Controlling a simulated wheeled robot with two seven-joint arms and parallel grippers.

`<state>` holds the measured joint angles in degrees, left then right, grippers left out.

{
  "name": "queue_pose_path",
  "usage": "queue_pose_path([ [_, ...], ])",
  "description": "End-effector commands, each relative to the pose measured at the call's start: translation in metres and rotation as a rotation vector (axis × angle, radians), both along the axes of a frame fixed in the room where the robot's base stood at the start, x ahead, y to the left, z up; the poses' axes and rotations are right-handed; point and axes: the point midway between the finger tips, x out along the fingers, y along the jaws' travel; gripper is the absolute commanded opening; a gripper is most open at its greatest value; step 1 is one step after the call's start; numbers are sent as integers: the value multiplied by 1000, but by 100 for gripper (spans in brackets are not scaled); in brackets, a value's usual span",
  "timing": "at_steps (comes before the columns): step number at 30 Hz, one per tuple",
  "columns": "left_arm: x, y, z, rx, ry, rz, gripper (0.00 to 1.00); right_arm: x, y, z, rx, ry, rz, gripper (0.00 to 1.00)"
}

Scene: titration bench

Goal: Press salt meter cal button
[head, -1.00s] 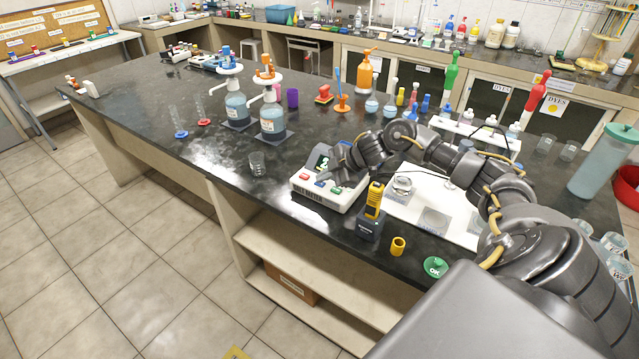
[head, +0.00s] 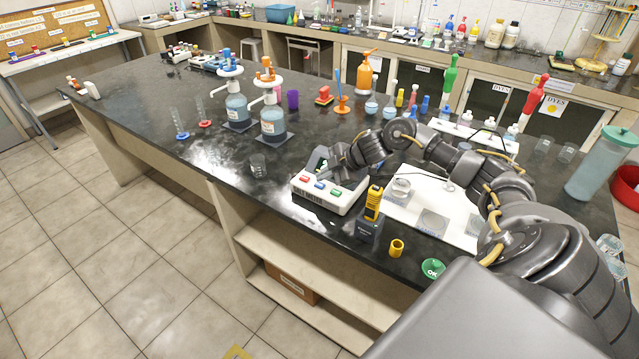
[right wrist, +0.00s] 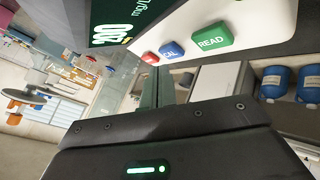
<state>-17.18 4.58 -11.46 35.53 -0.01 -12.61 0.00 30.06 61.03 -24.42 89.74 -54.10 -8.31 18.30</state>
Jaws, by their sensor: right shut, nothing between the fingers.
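The salt meter (head: 322,199) is a white box near the front edge of the dark bench. Its sloped face has a red button (head: 304,179), a blue button (head: 320,185) and a green button (head: 336,192). In the right wrist view the blue CAL button (right wrist: 171,50) sits between the red button (right wrist: 150,58) and the green READ button (right wrist: 211,38). The lit display (right wrist: 125,22) is partly cut off. My right gripper (head: 338,160) is shut and empty, over the meter's display side, behind the buttons. It appears apart from the CAL button. My left gripper is out of view.
A yellow-and-black handheld device (head: 371,212) stands right of the meter. A small beaker (head: 258,165) stands to its left, with dispenser bottles (head: 272,122) behind.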

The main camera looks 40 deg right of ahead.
Motion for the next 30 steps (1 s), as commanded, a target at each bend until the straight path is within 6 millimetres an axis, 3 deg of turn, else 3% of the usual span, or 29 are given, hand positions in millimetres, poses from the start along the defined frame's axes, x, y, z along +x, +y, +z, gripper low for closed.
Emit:
queue_pose_path([
  [8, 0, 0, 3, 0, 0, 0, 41, 0, 0, 4, 0, -1, -1, 0],
  [23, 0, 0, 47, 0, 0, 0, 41, 0, 0, 50, 0, -1, -1, 0],
  [30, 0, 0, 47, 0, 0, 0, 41, 0, 0, 50, 0, -1, -1, 0],
])
